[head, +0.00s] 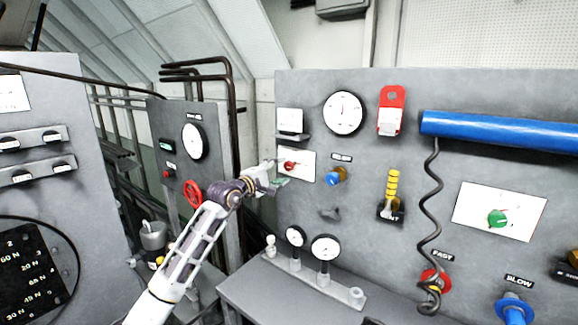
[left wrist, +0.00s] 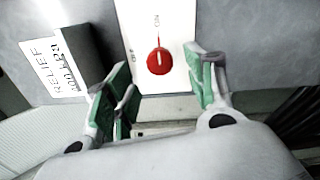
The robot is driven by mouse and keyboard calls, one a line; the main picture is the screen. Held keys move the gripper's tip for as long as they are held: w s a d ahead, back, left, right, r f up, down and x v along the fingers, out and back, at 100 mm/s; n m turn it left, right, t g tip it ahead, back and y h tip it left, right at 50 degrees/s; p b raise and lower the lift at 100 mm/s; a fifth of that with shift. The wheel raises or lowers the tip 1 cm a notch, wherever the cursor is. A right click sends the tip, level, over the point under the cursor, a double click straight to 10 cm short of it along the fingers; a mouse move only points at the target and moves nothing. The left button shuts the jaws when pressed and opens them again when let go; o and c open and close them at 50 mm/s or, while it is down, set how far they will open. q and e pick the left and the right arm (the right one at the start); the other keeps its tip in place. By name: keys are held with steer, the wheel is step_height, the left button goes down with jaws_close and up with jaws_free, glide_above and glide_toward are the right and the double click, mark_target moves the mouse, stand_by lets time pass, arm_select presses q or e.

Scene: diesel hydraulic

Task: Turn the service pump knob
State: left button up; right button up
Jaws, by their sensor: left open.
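A red round knob (head: 289,166) sits on a white plate (head: 307,168) on the grey panel, near its left edge. No name for this knob is readable. In the left wrist view the red knob (left wrist: 159,61) has a light pointer line toward "ON", with "OFF" to the left on the white plate (left wrist: 150,18). My left gripper (head: 275,178) is just left of and slightly below the knob in the head view. In the wrist view my left gripper (left wrist: 158,76) is open, green pads on either side of the knob, without visible contact. My right gripper is not in view.
A blue knob (head: 335,177) is close by to the right. A small box beside a "RELIEF" label (left wrist: 54,67) stands left of the plate. A green knob (head: 497,218), blue cylinder (head: 500,131) and coiled cord (head: 434,210) are farther right. Small gauges (head: 325,247) stand below.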

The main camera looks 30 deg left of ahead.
mark_target(287, 167)
arm_select(q)
steer(key=shift+w+r+p, duration=0.1)
steer(key=shift+w+p, duration=0.2)
steer(key=shift+w, duration=0.8)
steer(key=shift+w+d+p, duration=0.2)
steer(key=shift+w+p, duration=0.15)
steer(key=shift+w, duration=1.75)
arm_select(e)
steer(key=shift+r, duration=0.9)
arm_select(q)
steer(key=shift+c, duration=0.5)
steer(key=c, duration=1)
steer(key=shift+o, duration=0.2)
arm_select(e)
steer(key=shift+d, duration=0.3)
